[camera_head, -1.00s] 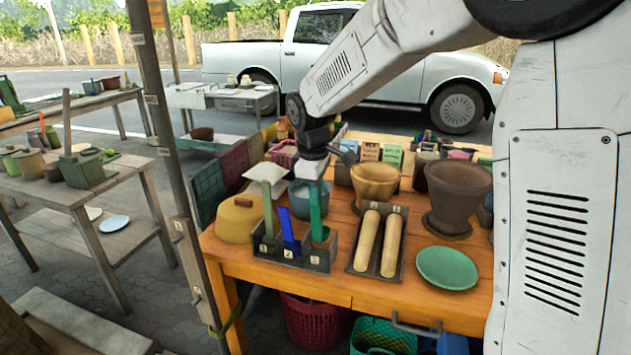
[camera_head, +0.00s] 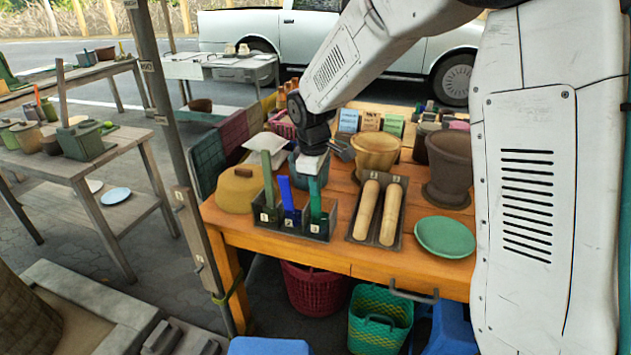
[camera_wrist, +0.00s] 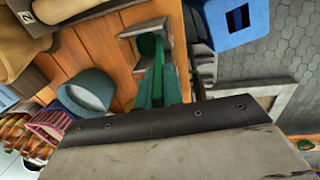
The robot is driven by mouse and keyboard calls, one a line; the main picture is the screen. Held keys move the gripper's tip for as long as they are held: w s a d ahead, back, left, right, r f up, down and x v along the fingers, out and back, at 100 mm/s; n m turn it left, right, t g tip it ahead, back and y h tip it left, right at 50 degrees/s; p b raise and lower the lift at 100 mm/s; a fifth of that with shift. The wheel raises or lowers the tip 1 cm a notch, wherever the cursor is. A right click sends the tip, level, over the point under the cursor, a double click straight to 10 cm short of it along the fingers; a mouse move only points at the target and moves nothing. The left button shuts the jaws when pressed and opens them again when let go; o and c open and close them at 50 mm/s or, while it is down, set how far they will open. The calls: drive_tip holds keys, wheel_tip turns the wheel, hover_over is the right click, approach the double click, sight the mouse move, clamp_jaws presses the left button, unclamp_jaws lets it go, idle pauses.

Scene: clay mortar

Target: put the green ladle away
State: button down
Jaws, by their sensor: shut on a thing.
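My gripper (camera_head: 313,172) is shut on the top of the green ladle (camera_head: 316,202) and points down. The ladle stands about upright, its lower part in the right-hand compartment of the dark grey three-slot holder (camera_head: 292,231). In the wrist view the ladle (camera_wrist: 157,85) runs from my gripper toward the grey holder (camera_wrist: 140,29), its far end between the holder's walls. Whether it touches the holder's floor is hidden. A blue utensil (camera_head: 287,196) stands in the middle compartment and a light green one (camera_head: 268,178) in the left.
A tray with two rolling pins (camera_head: 378,212) and a green plate (camera_head: 444,237) lie to the right. A tan lidded pot (camera_head: 237,192) stands left of the holder. A bucket (camera_wrist: 88,92) is close behind. Brown pots (camera_head: 449,165) stand farther right.

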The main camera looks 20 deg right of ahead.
drive_tip(key=c, duration=1.5)
unclamp_jaws()
drive_tip(key=shift+o, duration=0.2)
wheel_tip(320, 180, up, 8)
drive_tip(key=s+d+r+m, duration=0.1)
drive_tip(key=s+m, duration=0.2)
drive_tip(key=s, duration=0.8)
drive_tip(key=s+d+r+m, duration=0.2)
drive_tip(key=s+m, duration=0.2)
drive_tip(key=s, duration=0.8)
drive_tip(key=s+d+r+m+y, duration=0.1)
drive_tip(key=s+d+m, duration=0.1)
drive_tip(key=s, duration=0.9)
drive_tip(key=shift+s+d+r+m, duration=0.15)
drive_tip(key=shift+s+d+m, duration=0.1)
drive_tip(key=shift+m, duration=0.65)
